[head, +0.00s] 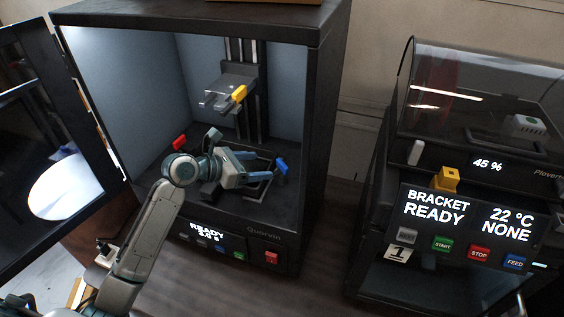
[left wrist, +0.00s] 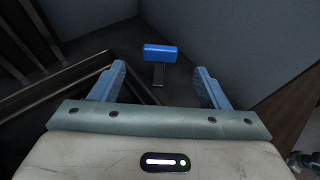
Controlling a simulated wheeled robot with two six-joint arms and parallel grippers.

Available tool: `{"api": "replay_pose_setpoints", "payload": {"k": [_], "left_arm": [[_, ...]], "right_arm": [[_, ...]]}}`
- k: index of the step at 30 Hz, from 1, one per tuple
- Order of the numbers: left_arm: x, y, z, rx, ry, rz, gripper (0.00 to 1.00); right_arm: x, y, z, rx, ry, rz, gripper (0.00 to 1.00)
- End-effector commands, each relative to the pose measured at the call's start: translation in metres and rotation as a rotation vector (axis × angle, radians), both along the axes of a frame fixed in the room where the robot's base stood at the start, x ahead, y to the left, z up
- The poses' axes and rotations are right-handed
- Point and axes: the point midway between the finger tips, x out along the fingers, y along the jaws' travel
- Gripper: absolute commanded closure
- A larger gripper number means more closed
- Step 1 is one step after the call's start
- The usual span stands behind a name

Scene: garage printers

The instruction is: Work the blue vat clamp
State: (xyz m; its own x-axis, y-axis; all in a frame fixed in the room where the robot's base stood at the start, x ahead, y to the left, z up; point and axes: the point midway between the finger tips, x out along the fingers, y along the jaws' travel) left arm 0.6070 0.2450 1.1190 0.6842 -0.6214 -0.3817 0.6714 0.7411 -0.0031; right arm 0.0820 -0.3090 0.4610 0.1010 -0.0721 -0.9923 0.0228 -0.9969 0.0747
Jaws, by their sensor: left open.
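The blue vat clamp (head: 281,166) stands at the right side of the vat frame (head: 258,187) inside the open left printer. In the left wrist view, the clamp's blue handle (left wrist: 161,53) sits on a short dark stem, ahead of and between the fingers. My left gripper (head: 254,166) is inside the printer, open and empty, its blue-grey fingers pointing right towards the clamp; it also shows in the left wrist view (left wrist: 160,84). I see no contact with the clamp. A red clamp (head: 180,142) is at the vat's left side. My right gripper is not in view.
The build platform with a yellow lever (head: 239,93) hangs above my gripper. The printer's door (head: 40,150) is swung open at left. The printer's right wall (head: 318,140) is close beyond the blue clamp. A second printer (head: 465,190) with a closed clear lid stands at right.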

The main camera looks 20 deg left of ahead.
Motion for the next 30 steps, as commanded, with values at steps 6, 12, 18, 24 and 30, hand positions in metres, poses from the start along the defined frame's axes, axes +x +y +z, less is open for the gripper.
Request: {"api": "replay_pose_setpoints", "payload": {"k": [6, 12, 18, 24, 30], "left_arm": [[0.024, -0.024, -0.010, -0.004, 0.001, -0.002, 0.31], [0.046, -0.044, -0.022, -0.003, 0.001, -0.002, 0.31], [0.059, -0.055, -0.032, 0.000, -0.001, -0.001, 0.31], [0.062, -0.057, -0.034, 0.002, -0.002, -0.002, 0.31], [0.062, -0.057, -0.034, 0.002, -0.002, -0.002, 0.43]], "right_arm": [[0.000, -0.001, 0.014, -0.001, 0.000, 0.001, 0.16], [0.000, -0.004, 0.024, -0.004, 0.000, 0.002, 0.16], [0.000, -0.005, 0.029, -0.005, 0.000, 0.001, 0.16], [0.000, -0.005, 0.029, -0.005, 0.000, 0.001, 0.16], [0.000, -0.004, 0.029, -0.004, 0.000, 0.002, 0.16]]}}
